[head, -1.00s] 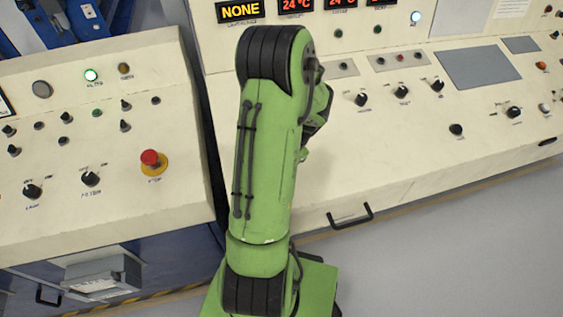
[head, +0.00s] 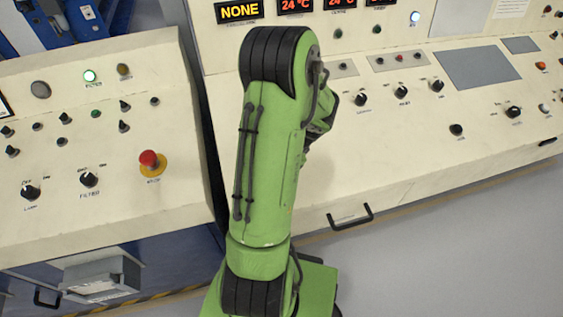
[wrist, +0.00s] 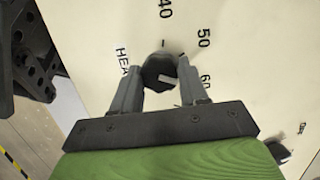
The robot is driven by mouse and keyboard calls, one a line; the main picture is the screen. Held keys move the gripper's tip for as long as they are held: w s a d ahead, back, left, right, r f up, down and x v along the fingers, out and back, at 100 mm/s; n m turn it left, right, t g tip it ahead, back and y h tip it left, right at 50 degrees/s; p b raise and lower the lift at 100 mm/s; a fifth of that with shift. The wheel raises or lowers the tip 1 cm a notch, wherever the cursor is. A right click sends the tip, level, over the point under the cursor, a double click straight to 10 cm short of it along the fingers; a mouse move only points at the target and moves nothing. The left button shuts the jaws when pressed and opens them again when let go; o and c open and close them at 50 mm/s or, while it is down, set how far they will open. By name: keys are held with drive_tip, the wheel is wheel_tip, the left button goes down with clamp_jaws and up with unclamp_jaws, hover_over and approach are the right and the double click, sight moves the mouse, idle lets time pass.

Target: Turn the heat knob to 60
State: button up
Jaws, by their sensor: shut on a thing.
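The dark heat knob (wrist: 158,66) sits on the cream panel in the wrist view, with a partly covered "HEA" label to its left. The numbers 40, 50 and a partly hidden 60 run along its right side. A white mark on the knob points toward the lower right, roughly toward the 60 side; the exact reading is unclear. My gripper (wrist: 161,82) has one finger on each side of the knob and is shut on it. In the head view my green arm hides the gripper and this knob.
The left console carries a red stop button (head: 149,159) and black knobs such as the filter knob (head: 89,180). The right console holds more knobs (head: 402,90) and a grey screen (head: 478,69). Another knob (wrist: 278,150) shows at the wrist view's lower right.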

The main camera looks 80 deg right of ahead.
drive_tip(key=o, duration=1.1)
drive_tip(key=shift+c, duration=0.2)
drive_tip(key=shift+r, duration=0.1)
drive_tip(key=p+v, duration=0.3)
drive_tip(key=v, duration=1.2)
drive_tip(key=shift+s+r+p, duration=0.2)
drive_tip(key=shift+r+p, duration=0.05)
drive_tip(key=shift+p, duration=0.05)
drive_tip(key=shift+a, duration=0.1)
drive_tip(key=shift+w, duration=0.1)
